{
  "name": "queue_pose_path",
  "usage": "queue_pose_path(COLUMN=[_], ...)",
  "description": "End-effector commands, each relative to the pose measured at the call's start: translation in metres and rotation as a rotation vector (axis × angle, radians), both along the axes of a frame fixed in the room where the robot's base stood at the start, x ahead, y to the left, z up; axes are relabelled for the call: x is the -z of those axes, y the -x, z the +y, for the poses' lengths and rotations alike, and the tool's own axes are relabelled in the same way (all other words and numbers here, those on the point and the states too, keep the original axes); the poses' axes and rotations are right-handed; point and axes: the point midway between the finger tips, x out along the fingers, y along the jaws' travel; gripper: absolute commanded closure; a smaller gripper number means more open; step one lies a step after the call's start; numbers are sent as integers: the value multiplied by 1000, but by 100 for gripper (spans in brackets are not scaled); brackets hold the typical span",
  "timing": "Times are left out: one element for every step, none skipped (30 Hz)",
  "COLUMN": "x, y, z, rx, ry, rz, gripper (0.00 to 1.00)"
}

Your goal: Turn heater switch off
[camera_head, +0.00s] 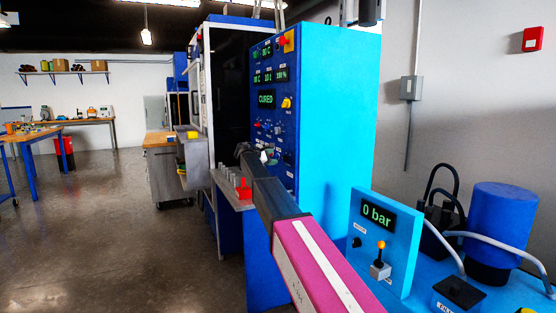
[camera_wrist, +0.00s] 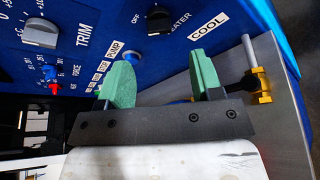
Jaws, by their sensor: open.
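The heater switch (camera_wrist: 158,19) is a dark knob on the blue control panel, at the top of the wrist view, between an OFF label and a partly covered HEATER label. I cannot tell its setting. My gripper (camera_wrist: 160,62) is open, its two green fingertips spread apart with nothing between them. It is close to the panel, and the switch lies beyond the gap between the fingertips, apart from them. In the head view the control panel (camera_head: 278,101) reads CURED, and my gripper is small near its lower part; the switch cannot be made out there.
A brass fitting with a rod (camera_wrist: 261,85) stands at right. In the head view a 0 bar box (camera_head: 377,212) stands beside my arm.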

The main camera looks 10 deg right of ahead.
Motion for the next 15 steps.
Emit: queue_pose_path(x=[-2, -3, -5, -5, -6, -7, -7, -8, -8, -8, -8, -9, -9, -8, -9], y=[5, 7, 10, 11, 13, 14, 15, 16, 16, 16, 17, 17, 17, 17, 16], z=[7, 10, 13, 16, 18, 20, 21, 22, 24, 24, 24, 24, 24, 24, 24], rx=[-1, -1, -1, -1, 0, 0, 0, 0, 0, 0, 0, 0, 0, 0, 0], ry=[0, 0, 0, 0, 0, 0, 0, 0, 0, 0, 0, 0, 0, 0, 0], rz=[0, 0, 0, -1, 0, 0, 0, 0, 0, 0, 0, 0, 0, 0, 0], gripper=[40, 40, 40, 40, 40, 40, 40, 40, 40, 40, 40, 40, 40, 40, 40])
